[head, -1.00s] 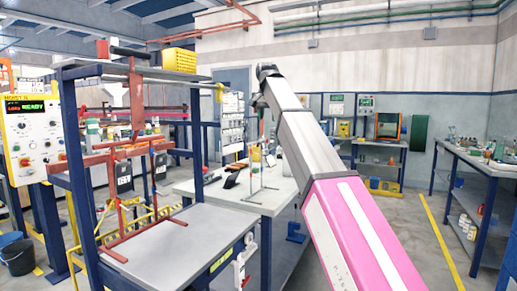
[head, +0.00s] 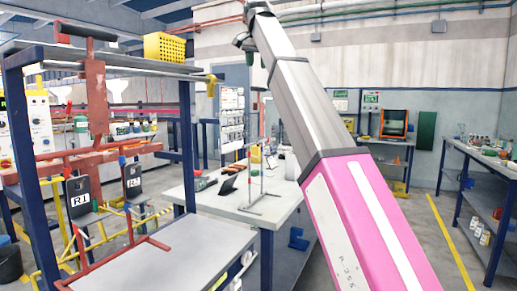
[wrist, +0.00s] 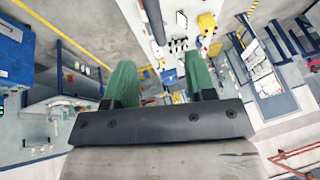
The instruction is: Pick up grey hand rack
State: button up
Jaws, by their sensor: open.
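A thin grey hand rack (head: 261,180) stands upright on the white-topped table (head: 290,197) in the middle of the head view, with its foot on the tabletop. My gripper shows in the wrist view (wrist: 162,82) with two green fingers spread apart and nothing between them. In the head view my arm reaches up from the lower right, and its far end is high above the table, well apart from the grey rack. I cannot make out the grey rack for certain in the wrist view.
A blue-framed stand (head: 188,140) with a grey shelf and a red rack (head: 97,95) fills the left side. A yellow crate (head: 165,47) sits on top. Another bench (head: 490,165) stands right, with free floor between.

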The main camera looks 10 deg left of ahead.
send_over(258, 89)
jog(key=f, duration=0.5)
jog(key=shift+w+a, duration=0.15)
jog(key=shift+w, duration=0.25)
jog(key=shift+s+x, duration=0.15)
jog(key=shift+x, duration=1.15)
jog(key=shift+s+x, duration=0.1)
jog(key=shift+x, duration=1.2)
jog(key=shift+d+f, duration=0.15)
jog(key=shift+d, duration=0.1)
jog(key=shift+c, duration=0.4)
grip_shut()
